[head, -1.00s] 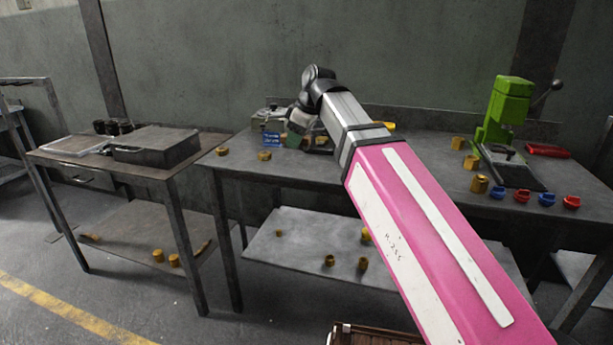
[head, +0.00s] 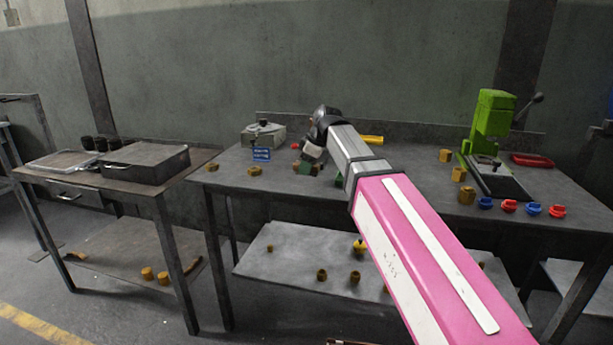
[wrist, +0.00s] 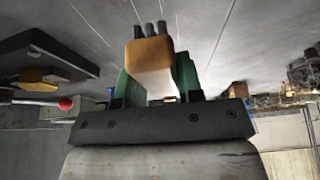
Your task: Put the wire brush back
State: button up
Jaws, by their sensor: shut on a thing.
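My gripper (wrist: 150,85) shows its green fingers in the wrist view, shut on a tan-brown block, which I take to be the wire brush (wrist: 150,55). Several short dark bars show just beyond its upper end; I cannot tell whether they belong to it. In the head view my gripper (head: 305,167) is low over the left part of the main bench (head: 350,185), right of a small blue sign (head: 262,155). Its wrist hides most of the held thing there. I cannot tell whether the held thing touches the bench.
A grey device (head: 263,134) stands behind the sign. Brass pieces (head: 254,170) lie to the left. A yellow bar (head: 370,140) lies behind my arm. A green press (head: 492,125) and red and blue rings (head: 509,206) are at right. A side table (head: 95,178) carries a dark case (head: 146,161).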

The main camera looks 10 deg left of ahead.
jog(key=shift+f, duration=1.6)
jog(key=o, duration=0.9)
jog(key=shift+f, duration=0.1)
jog(key=v, duration=1.2)
